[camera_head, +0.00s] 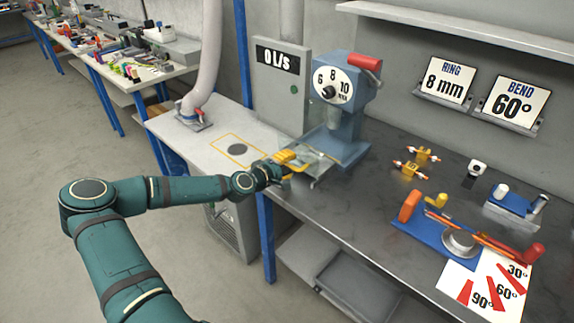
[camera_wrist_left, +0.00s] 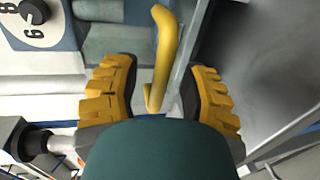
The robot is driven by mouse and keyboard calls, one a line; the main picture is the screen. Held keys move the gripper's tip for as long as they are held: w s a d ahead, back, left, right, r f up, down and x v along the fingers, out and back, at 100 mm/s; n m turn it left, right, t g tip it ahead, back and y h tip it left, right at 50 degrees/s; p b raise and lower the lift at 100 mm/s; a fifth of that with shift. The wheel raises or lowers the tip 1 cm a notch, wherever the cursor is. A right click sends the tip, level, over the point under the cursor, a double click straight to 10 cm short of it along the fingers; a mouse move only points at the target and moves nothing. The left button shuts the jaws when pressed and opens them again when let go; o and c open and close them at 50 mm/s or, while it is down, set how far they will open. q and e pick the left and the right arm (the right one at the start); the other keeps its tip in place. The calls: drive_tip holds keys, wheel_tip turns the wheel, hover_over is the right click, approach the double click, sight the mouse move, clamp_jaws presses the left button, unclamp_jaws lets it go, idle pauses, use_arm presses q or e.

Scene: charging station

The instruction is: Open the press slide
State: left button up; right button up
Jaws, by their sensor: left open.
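The blue press (camera_head: 347,128) stands at the back of the dark workbench, with a round dial marked 6, 8 and 10 and a red lever on top. Its grey slide (camera_head: 315,162) is low at the front. In the left wrist view a yellow bar handle (camera_wrist_left: 165,55) runs between the two yellow-padded fingers. My left gripper (camera_wrist_left: 160,92) is open, one finger on each side of the handle, with visible gaps. In the head view the left gripper (camera_head: 284,164) is at the front of the slide and hides the handle partly. My right gripper is not in view.
A blue bending tool (camera_head: 425,232) with orange and red parts sits on the right of the workbench (camera_head: 355,200). Small yellow fittings (camera_head: 410,169) lie behind it. A grey box reading "0 l/s" (camera_head: 280,85) stands left of the press. The floor at left is clear.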

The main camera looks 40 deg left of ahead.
use_arm(q)
drive_tip(key=shift+s, duration=0.1)
drive_tip(key=v, duration=1.1)
drive_tip(key=shift+s, duration=0.4)
drive_tip(key=shift+a+r, duration=0.1)
drive_tip(key=shift+a, duration=0.05)
